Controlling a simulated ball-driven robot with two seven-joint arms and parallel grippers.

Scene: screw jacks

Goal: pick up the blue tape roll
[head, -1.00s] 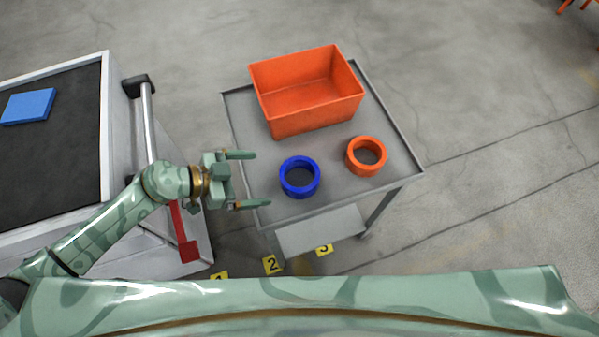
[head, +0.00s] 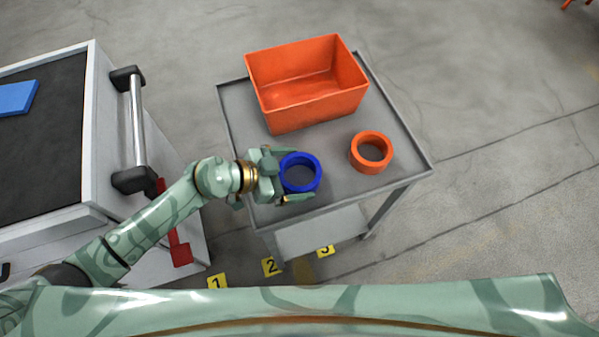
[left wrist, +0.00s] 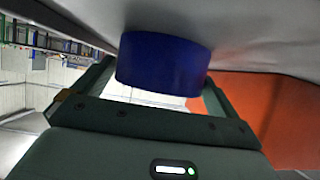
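The blue tape roll (head: 300,173) lies flat on the grey cart, near its left front side. My left gripper (head: 290,175) reaches in from the left, with one finger on the far side of the roll and one on the near side. The fingers are spread around the roll's left part; I cannot tell whether they touch it. In the left wrist view the blue roll (left wrist: 164,63) sits between the two fingers. My right gripper is not in view.
The grey cart (head: 340,190) also holds an orange bin (head: 305,85) at the back and an orange tape roll (head: 371,153) to the right. A dark-topped cabinet with a handle (head: 137,130) stands left of the cart. Yellow numbered markers (head: 271,266) lie in front.

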